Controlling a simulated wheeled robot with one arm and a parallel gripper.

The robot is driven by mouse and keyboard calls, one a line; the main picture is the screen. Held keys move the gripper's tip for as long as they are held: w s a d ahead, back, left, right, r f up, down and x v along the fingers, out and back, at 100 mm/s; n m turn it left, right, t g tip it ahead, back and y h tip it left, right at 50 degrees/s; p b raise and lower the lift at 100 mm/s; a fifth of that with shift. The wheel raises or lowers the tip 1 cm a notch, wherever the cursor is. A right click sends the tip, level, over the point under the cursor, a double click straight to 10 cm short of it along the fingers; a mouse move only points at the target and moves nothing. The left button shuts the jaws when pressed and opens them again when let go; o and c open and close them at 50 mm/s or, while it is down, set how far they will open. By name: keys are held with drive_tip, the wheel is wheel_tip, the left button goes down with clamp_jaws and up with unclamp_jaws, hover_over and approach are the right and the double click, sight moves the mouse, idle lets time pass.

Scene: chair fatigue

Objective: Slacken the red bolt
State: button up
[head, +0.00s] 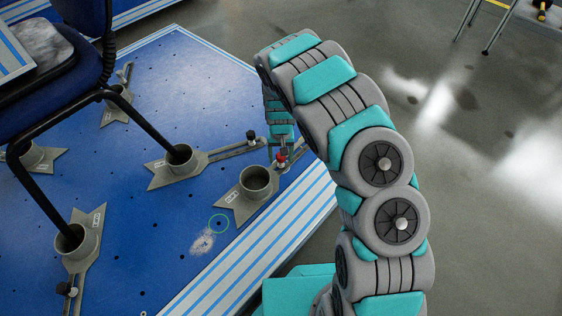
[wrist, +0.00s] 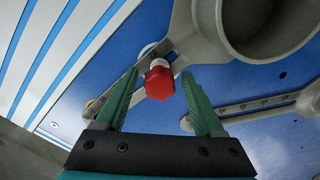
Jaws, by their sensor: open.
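The red bolt (head: 281,158) stands on the slotted arm of an empty grey clamp (head: 256,182) near the platform's right edge. In the wrist view the red bolt head (wrist: 159,82) lies between and slightly beyond the tips of my gripper (wrist: 158,80). The green fingers are open, one on each side of the head, with visible gaps. In the head view my gripper (head: 283,145) points down at the bolt, and my arm partly hides the fingers. The clamp's round cup (wrist: 268,22) shows at the top right of the wrist view.
A blue platform (head: 140,235) with striped edges carries several clamps. A neighbouring clamp (head: 179,160) with a black bolt (head: 251,136) holds a chair leg. The blue chair (head: 50,85) stands at left. Open floor (head: 490,190) lies at right.

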drive_tip(key=shift+m, duration=0.4)
drive_tip(key=m, duration=0.4)
drive_tip(key=shift+b, duration=0.3)
clamp_jaws()
idle(0.3)
drive_tip(key=shift+r+n+p, duration=0.1)
drive_tip(key=shift+n+p, duration=0.3)
drive_tip(key=shift+n, duration=1.6)
